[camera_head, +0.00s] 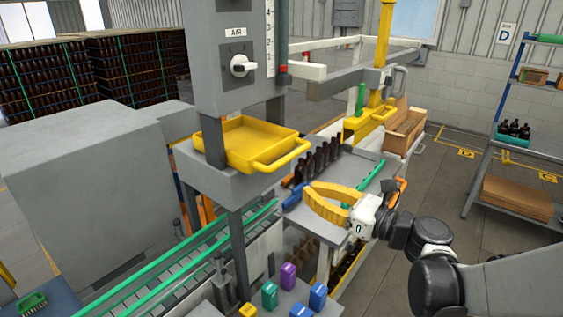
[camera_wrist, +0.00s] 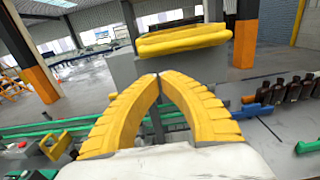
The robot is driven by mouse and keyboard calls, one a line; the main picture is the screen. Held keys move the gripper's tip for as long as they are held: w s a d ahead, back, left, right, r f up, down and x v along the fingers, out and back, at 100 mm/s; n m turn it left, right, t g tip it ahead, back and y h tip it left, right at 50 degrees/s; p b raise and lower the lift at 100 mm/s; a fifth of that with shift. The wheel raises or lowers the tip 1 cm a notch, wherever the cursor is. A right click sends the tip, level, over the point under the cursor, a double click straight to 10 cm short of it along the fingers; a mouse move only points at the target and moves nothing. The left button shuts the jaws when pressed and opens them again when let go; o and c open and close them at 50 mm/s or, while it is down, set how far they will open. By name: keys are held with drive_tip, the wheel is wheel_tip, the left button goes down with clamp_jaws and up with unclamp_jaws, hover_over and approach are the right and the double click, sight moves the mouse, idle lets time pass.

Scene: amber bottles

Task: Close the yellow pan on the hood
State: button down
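The yellow pan (camera_head: 258,140) sits on a grey ledge beneath the grey hood (camera_head: 236,60) with a dial on its front. The pan juts out past the hood, its bar handle (camera_head: 284,157) facing my gripper. In the wrist view the yellow pan (camera_wrist: 182,40) is ahead, beyond and above my fingertips. My gripper (camera_head: 307,188) is to the right of and below the handle in the head view, apart from it. Its two curved yellow fingers meet at the tips (camera_wrist: 159,76), with nothing seen between them. The back of the pan is partly hidden by a grey post.
A row of dark bottles (camera_head: 318,160) stands on the grey table behind my gripper. A conveyor with green rails (camera_head: 190,255) runs at lower left. Coloured blocks (camera_head: 288,275) stand at the bottom. A yellow post (camera_head: 382,45) rises behind. Open air lies between gripper and handle.

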sight(259, 169)
drive_tip(key=x, duration=1.2)
drive_tip(key=shift+a, duration=0.45)
drive_tip(key=shift+b+x, duration=0.35)
drive_tip(key=shift+x, duration=1)
drive_tip(key=shift+d, duration=0.15)
